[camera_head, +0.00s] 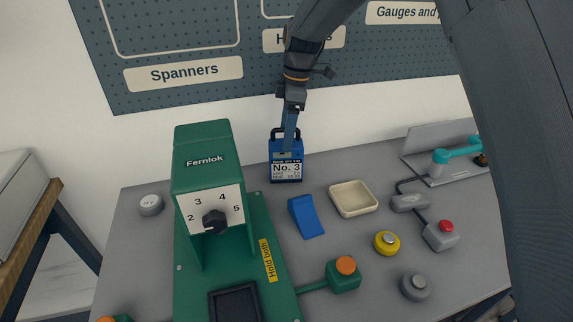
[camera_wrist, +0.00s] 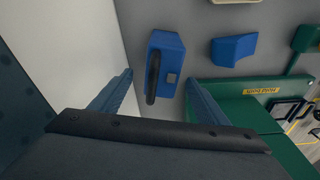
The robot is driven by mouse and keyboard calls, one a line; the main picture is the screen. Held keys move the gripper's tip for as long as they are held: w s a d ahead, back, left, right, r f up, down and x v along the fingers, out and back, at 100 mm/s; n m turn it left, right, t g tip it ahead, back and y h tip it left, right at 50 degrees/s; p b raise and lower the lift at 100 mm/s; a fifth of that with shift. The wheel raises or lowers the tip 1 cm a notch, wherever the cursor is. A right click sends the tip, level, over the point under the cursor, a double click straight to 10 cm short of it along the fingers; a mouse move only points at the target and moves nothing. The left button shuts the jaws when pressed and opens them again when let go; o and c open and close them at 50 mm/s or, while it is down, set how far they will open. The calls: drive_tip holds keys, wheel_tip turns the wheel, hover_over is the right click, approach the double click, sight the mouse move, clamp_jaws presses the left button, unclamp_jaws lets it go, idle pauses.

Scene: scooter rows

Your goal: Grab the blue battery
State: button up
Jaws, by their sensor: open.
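The blue battery (camera_head: 286,163) stands upright at the back of the grey bench, close to the wall. It has a black handle on top and a white label reading "No. 3". In the wrist view the battery (camera_wrist: 172,58) is seen from above, with its dark handle along its left side. My gripper (camera_head: 288,148) is over the battery in the head view and hides part of its top. In the wrist view my gripper (camera_wrist: 159,84) is open, one finger on each side of the battery's near end. I cannot tell whether the fingers touch it.
A green Fernlok press (camera_head: 190,142) stands just left of the battery. A blue wedge (camera_head: 306,217) and a cream tray (camera_head: 353,198) lie to its front right. The pegboard wall (camera_head: 150,40) rises behind. A teal-armed device (camera_head: 455,155) is at the right.

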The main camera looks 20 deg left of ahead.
sight(284, 154)
drive_tip(key=f+p, duration=0.1)
drive_tip(key=f, duration=0.1)
drive_tip(key=f+p, duration=0.1)
drive_tip(key=f, duration=0.2)
drive_tip(key=f+p, duration=0.1)
drive_tip(key=f, duration=0.1)
drive_tip(key=shift+s+a+f, duration=0.35)
drive_tip(key=shift+f, duration=0.05)
clamp_jaws()
drive_tip(key=shift+w+r, duration=0.1)
drive_tip(key=shift+r, duration=0.05)
